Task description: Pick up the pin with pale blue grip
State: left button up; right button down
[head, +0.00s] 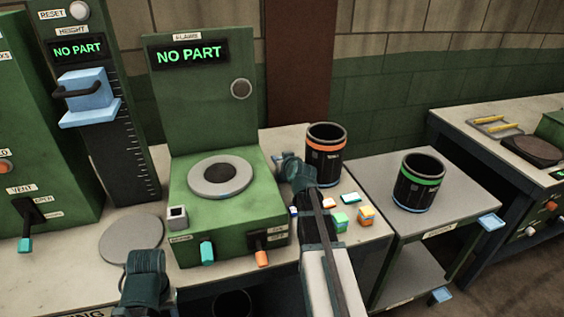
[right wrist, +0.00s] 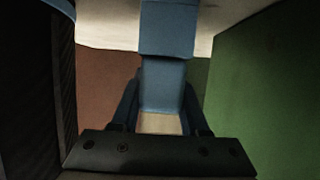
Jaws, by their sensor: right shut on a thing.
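Several small coloured pieces (head: 341,219) lie on the table edge. A green-banded bin (head: 419,185) stands on a cart (head: 378,180).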

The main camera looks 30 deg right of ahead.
notch_tip(320, 180, up, 10)
jog(key=p, duration=1)
jog(key=shift+r, duration=0.1)
